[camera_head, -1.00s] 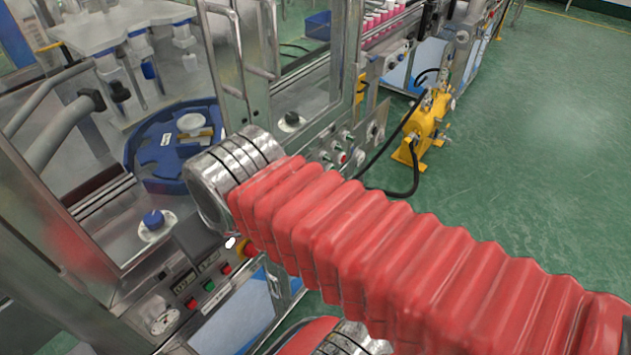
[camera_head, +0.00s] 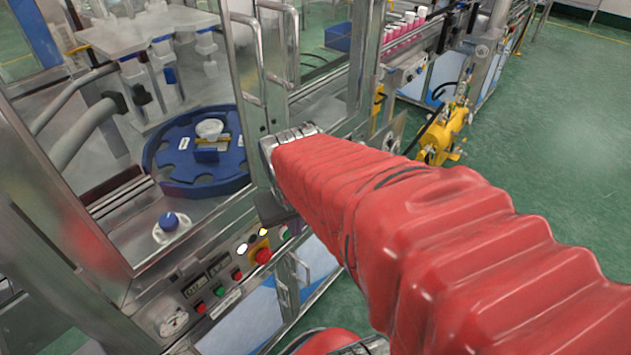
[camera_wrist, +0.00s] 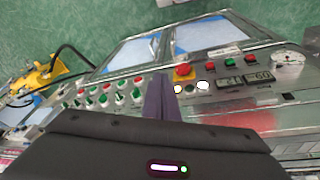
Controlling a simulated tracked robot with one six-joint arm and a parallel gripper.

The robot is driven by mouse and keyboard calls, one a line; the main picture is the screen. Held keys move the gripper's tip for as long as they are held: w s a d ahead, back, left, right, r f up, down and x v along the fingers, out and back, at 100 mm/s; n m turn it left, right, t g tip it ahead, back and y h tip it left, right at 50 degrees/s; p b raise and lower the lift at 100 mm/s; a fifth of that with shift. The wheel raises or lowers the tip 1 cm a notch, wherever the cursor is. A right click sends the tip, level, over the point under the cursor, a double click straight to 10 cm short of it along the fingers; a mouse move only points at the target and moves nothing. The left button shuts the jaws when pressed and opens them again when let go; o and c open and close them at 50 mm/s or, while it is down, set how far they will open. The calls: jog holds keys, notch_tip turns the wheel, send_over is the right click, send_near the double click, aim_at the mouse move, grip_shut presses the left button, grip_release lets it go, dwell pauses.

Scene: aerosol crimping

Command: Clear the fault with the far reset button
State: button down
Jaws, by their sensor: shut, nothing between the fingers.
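My gripper (camera_wrist: 158,88) is shut and empty, its dark fingers reaching over the machine's front control panel in the wrist view. A group of red, green and white buttons (camera_wrist: 105,96) lies left of the fingertips. A red mushroom button on a yellow base (camera_wrist: 183,71) is just right of them, and also shows in the head view (camera_head: 262,255). Two lit white lamps (camera_wrist: 203,85) sit below it. I cannot read which button is the far reset, nor tell whether the fingers touch anything. In the head view my arm hides most of the far panel.
Two small displays (camera_head: 205,280), red and green buttons (camera_head: 219,291) and a round gauge (camera_head: 173,322) fill the near panel. A blue rotary table (camera_head: 180,160) stands behind the glass guard frame. A yellow pump unit (camera_head: 440,140) stands on the green floor beyond.

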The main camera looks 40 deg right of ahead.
jog(key=s+d+f+m+h, duration=0.1)
jog(key=s+d+f, duration=0.3)
jog(key=d+f, duration=0.8)
jog(key=s+d+f+m+h, duration=0.15)
jog(key=s+d+f, duration=0.25)
jog(key=d+f, duration=0.8)
jog(key=w+d+r+n+t, duration=0.1)
jog(key=w+d+r+t, duration=0.2)
jog(key=w+t, duration=0.4)
jog(key=shift+w+d+r, duration=0.2)
jog(key=shift+w+d, duration=0.4)
jog(key=shift+w, duration=0.25)
jog(key=shift+n+h, duration=0.25)
jog(key=w, duration=0.8)
jog(key=shift+w+a, duration=0.4)
jog(key=shift+w, duration=0.1)
jog(key=shift+w, duration=0.3)
